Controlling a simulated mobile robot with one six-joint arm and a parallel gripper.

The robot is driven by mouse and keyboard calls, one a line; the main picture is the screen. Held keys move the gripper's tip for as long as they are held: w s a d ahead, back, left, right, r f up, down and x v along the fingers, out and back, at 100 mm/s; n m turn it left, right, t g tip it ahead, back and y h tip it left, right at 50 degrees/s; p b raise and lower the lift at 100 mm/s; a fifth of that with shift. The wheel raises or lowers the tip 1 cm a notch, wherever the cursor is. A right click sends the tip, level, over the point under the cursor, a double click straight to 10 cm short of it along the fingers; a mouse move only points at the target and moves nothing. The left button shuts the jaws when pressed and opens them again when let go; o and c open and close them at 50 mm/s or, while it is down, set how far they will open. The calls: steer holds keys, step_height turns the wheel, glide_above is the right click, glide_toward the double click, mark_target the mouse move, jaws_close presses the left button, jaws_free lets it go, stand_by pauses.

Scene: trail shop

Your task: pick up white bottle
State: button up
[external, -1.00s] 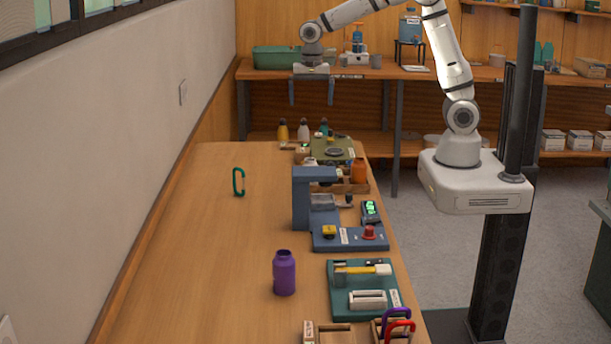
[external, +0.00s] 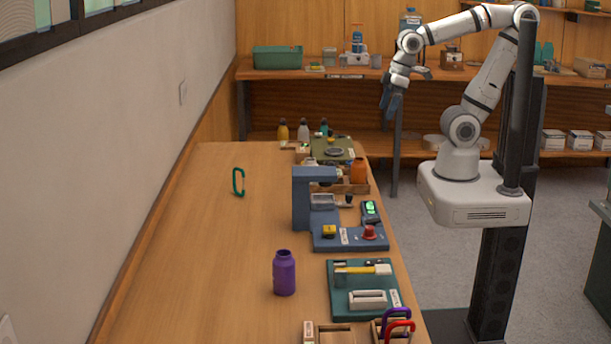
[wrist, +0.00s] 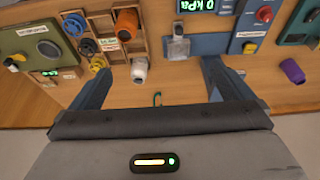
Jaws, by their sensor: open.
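A white bottle (wrist: 139,70) shows in the wrist view beside the wooden tray, between my fingertips in the picture but farther off, near the left finger. In the external view a small pale part of it (external: 310,162) shows at the tray, mostly hidden by the blue stand. A pale bottle with a dark top (external: 303,131) also stands at the table's far end, between a yellow and a teal one. My gripper (external: 391,102) is open and empty, in the air right of the table's far end, angled down; its spread fingers show in the wrist view (wrist: 160,78).
The wooden tray (wrist: 106,22) holds an orange bottle (wrist: 127,24) and several small coloured items. A blue stand (external: 301,203) rises beside it.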

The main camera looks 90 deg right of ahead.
steer(key=c, duration=0.6)
steer(key=m+g+b, duration=0.3)
glide_above(310, 159)
steer(key=f, duration=1.3)
steer(key=shift+w+a, duration=0.1)
steer(key=shift+a, duration=0.15)
steer(key=shift+w+d+f, duration=0.15)
steer(key=shift+w+f, duration=0.1)
steer(key=shift+f, duration=0.4)
steer(key=shift+s+f+p, duration=0.15)
steer(key=shift+f+p, duration=0.2)
steer(key=shift+f, duration=1.45)
steer(key=shift+s+f+p, duration=0.15)
steer(key=shift+f+p, duration=0.15)
steer(key=shift+f, duration=1.5)
